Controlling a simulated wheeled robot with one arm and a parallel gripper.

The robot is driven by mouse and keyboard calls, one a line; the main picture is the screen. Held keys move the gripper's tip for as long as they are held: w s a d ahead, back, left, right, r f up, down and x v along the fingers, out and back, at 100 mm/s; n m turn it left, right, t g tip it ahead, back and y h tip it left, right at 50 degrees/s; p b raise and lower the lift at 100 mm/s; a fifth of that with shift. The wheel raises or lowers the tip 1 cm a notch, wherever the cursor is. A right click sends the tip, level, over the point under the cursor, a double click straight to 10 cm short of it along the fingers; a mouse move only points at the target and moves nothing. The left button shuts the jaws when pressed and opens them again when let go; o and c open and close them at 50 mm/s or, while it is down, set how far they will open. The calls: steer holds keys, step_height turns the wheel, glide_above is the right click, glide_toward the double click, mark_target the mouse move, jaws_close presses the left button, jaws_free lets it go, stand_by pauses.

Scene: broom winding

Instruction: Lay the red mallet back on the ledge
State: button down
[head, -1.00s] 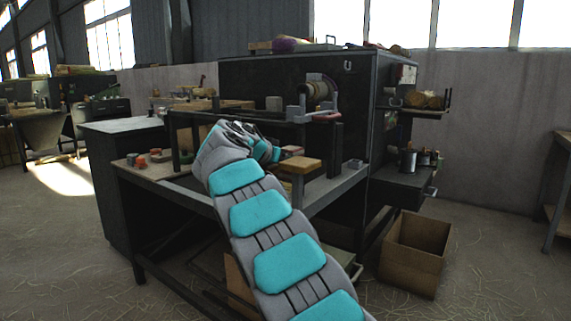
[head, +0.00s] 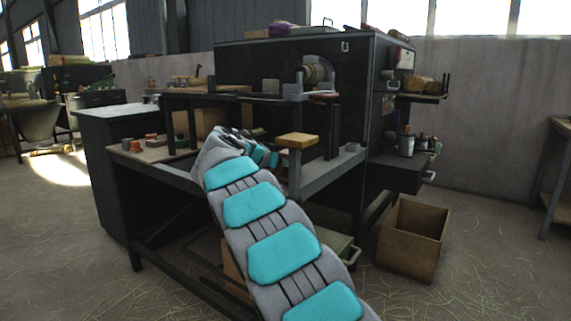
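I cannot make out a clear mallet. A small red piece (head: 324,97) lies at the right end of the dark ledge (head: 237,97), in front of the round winding head. It is too small to tell whether it is the mallet. Small reddish objects (head: 136,146) stand on the bench at the left. My arm reaches up to the bench and bends right at its end. My gripper (head: 268,153) is below the ledge, left of the yellow block. My arm largely hides its fingers, so I cannot see whether it holds anything.
Dark uprights carry the ledge above the bench. A cardboard box (head: 412,240) stands on the floor at right. Cans (head: 405,143) stand on a side shelf.

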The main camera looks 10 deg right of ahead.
steer(key=shift+f, duration=0.15)
jaws_free()
stand_by(0.4)
